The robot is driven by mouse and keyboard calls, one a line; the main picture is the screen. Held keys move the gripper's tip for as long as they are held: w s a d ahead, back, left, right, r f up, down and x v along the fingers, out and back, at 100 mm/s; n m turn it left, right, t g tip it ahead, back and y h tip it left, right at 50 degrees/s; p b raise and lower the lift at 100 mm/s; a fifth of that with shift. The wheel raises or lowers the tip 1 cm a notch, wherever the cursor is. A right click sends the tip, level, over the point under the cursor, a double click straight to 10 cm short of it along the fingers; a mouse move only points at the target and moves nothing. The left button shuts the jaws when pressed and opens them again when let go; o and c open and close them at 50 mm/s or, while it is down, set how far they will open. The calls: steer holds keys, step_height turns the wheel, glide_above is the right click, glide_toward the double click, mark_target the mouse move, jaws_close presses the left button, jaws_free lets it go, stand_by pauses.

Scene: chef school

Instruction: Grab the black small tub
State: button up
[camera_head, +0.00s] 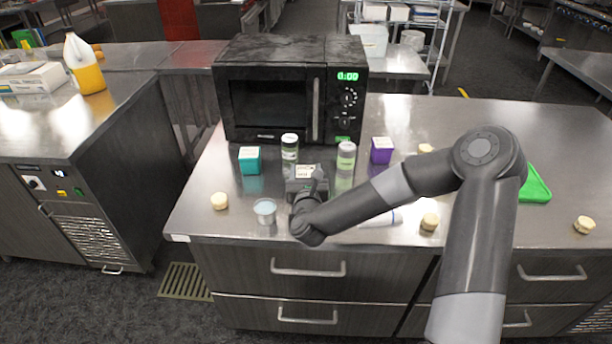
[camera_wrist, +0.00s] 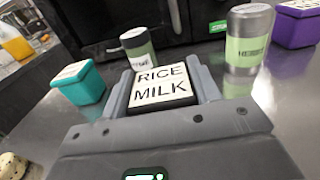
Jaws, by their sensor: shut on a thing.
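The black small tub (camera_head: 305,171) has a white top label. In the wrist view the black tub (camera_wrist: 161,87) reads "RICE MILK" and sits between the two grey fingers. My gripper (camera_head: 306,184) is shut on it, with a finger on each side; the fingers also show in the wrist view (camera_wrist: 163,80). The tub is in front of the microwave, over the steel counter. Its lower part is hidden by my gripper, so I cannot tell whether it touches the counter.
Two green-labelled jars (camera_head: 289,147) (camera_head: 346,157) stand just behind the tub. A teal tub (camera_head: 249,160) is left, a purple tub (camera_head: 382,150) right. A metal cup (camera_head: 265,211) stands front left. The black microwave (camera_head: 290,90) blocks the back. A green tray (camera_head: 535,187) lies far right.

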mark_target(308, 171)
steer(key=r, duration=0.4)
steer(key=shift+d+r, duration=0.25)
steer(key=s+d+r, duration=0.3)
steer(key=d+r, duration=0.3)
steer(key=d, duration=0.4)
steer(key=shift+d+r, duration=0.2)
steer(key=shift+d, duration=0.2)
